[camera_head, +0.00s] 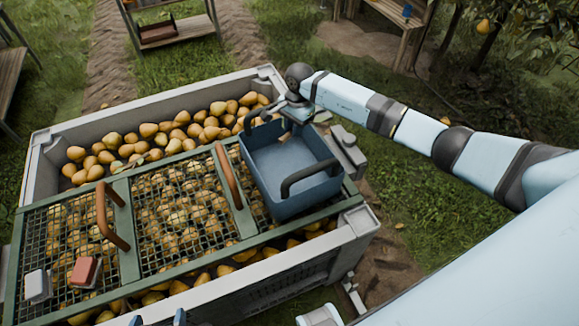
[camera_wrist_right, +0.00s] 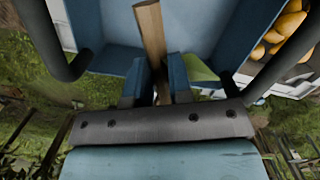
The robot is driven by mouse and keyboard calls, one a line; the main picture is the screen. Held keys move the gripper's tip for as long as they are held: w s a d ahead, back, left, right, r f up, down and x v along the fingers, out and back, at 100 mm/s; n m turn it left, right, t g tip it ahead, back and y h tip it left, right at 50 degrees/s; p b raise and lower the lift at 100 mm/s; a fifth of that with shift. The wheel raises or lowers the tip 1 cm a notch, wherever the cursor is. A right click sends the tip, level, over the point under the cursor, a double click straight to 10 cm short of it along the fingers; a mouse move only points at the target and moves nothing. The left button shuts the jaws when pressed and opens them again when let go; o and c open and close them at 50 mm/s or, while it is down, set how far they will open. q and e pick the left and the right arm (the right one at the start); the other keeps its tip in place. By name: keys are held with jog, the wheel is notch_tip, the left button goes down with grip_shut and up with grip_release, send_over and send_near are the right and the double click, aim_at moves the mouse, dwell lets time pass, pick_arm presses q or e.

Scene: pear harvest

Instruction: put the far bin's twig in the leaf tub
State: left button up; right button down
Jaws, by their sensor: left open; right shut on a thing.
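The blue tub (camera_head: 300,206) with dark handles sits on the right end of the bin's mesh cover; I take it for the leaf tub. My right gripper (camera_head: 293,106) is at its far edge. In the right wrist view my right gripper (camera_wrist_right: 156,66) is shut on a brown twig (camera_wrist_right: 151,30), which extends over the blue tub (camera_wrist_right: 110,58). A green piece (camera_wrist_right: 198,70), perhaps a leaf, shows beside the fingers. Two blue tips of my left gripper (camera_head: 158,319) show at the bottom edge, apart and empty.
A large grey bin (camera_head: 150,94) of pears (camera_head: 165,139) lies under green-framed mesh panels (camera_head: 65,222) with brown handles (camera_head: 108,222). A red block (camera_head: 84,271) and a white block (camera_head: 38,286) sit on the left panel. Wooden stands and grass lie behind.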

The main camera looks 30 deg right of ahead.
jog(key=c, duration=1)
grip_release()
jog(key=shift+o, duration=0.2)
jog(key=shift+r, duration=0.2)
notch_tip(320, 180, up, 13)
jog(key=d+b, duration=0.1)
jog(key=shift+w+d, duration=0.25)
jog(key=shift+w, duration=0.05)
jog(key=shift+r, duration=0.1)
